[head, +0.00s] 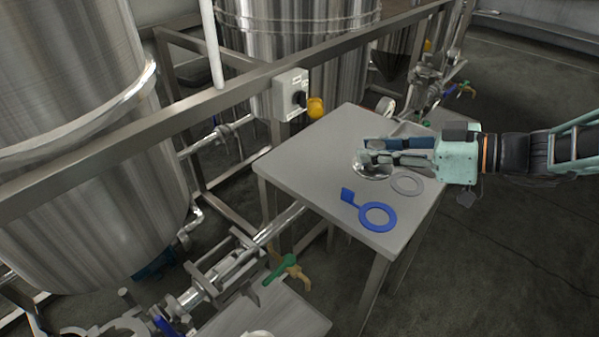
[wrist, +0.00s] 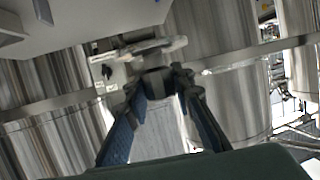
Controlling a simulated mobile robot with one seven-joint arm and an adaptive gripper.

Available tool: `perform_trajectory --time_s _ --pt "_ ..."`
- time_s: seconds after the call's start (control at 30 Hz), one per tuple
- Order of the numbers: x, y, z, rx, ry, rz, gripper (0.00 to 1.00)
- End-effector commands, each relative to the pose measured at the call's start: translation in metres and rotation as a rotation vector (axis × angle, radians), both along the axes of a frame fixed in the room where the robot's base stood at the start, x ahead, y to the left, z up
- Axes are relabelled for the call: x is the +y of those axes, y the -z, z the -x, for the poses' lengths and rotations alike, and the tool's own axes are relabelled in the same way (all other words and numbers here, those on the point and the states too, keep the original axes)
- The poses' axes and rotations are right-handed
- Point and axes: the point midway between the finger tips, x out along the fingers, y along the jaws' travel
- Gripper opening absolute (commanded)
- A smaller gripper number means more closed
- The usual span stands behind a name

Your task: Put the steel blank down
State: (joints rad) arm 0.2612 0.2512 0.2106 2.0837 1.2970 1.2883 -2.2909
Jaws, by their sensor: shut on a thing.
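My gripper (head: 366,151) reaches in from the right over the small steel table (head: 310,165). It is shut on the steel blank (head: 371,172), a shiny round disc partly hidden under the fingers in the head view. In the wrist view the fingers (wrist: 165,82) come together at the blank (wrist: 140,50), which shows nearly edge-on as a pale, thin shape beyond the tips. The blank appears over the table top, close to its surface. I cannot tell whether it touches.
A blue ring with a square tab (head: 377,215) and a grey ring (head: 407,183) lie on the table near the blank. The table's left part is clear.

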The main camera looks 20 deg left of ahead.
Motion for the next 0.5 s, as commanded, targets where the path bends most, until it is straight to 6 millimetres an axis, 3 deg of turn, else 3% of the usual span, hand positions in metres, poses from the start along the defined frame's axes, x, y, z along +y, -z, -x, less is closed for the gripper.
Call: perform_trajectory --time_s 0.03,0.1,0.3,0.5 --pt "0.018 -0.007 0.011 -0.006 -0.048 0.002 0.00" --pt "0.036 -0.016 0.024 -0.004 -0.097 0.005 0.00" --pt "0.066 -0.031 0.049 0.000 -0.179 0.011 0.00" --pt "0.088 -0.024 0.041 0.007 -0.197 0.010 0.00"
